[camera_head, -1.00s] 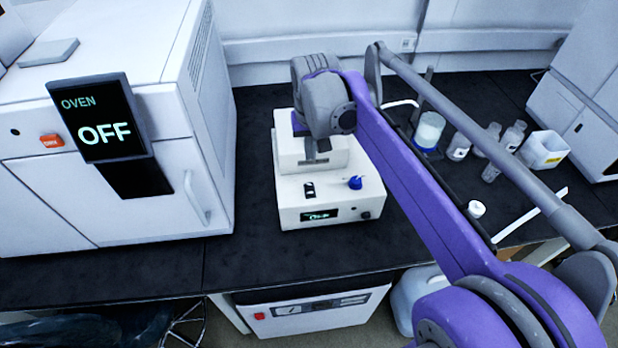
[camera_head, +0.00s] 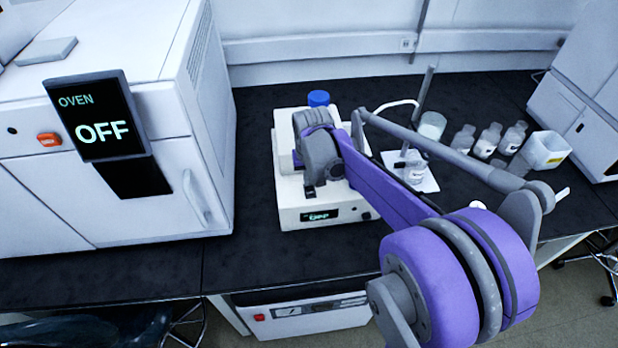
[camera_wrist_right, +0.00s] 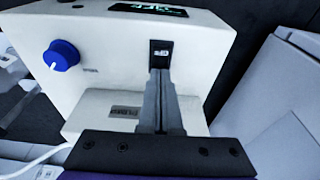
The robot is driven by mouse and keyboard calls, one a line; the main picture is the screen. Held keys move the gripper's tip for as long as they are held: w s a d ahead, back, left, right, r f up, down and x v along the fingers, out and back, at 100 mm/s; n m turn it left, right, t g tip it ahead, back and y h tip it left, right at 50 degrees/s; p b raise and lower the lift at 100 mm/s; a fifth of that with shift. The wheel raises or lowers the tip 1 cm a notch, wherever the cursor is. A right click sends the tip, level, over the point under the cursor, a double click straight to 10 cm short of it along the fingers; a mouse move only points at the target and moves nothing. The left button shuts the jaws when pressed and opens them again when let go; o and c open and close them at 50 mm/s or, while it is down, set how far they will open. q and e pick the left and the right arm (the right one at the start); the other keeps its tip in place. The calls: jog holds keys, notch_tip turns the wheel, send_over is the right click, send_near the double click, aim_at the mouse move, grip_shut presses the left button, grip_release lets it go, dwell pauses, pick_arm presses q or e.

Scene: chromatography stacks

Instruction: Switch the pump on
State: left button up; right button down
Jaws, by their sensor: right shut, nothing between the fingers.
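The pump (camera_head: 290,213) is a white box on the dark bench, with a small front display (camera_head: 320,216) that seems to read OFF. In the right wrist view, its black rocker switch (camera_wrist_right: 160,48) and blue knob (camera_wrist_right: 62,55) show on the top face. My right gripper (camera_wrist_right: 160,72) is shut and empty, its fingertips at the lower edge of the switch; I cannot tell whether they touch. My left gripper is not in view.
The oven (camera_head: 110,190), its screen reading OFF, stands close on the left. A blue-capped bottle (camera_head: 318,98) shows behind the pump. On the right are a stand on a white base (camera_head: 425,184), several bottles (camera_head: 487,142) and a white bin (camera_head: 545,150).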

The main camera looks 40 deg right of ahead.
jog(key=shift+w+d+f+g, duration=0.15)
jog(key=shift+f+g, duration=0.15)
jog(key=shift+f, duration=0.05)
dwell(0.3)
jog(key=shift+s+a, duration=0.25)
jog(key=shift+s, duration=0.15)
jog(key=shift+s+a+r, duration=0.2)
jog(key=shift+s+a, duration=0.05)
jog(key=shift+s, duration=0.2)
jog(key=shift+w, duration=0.1)
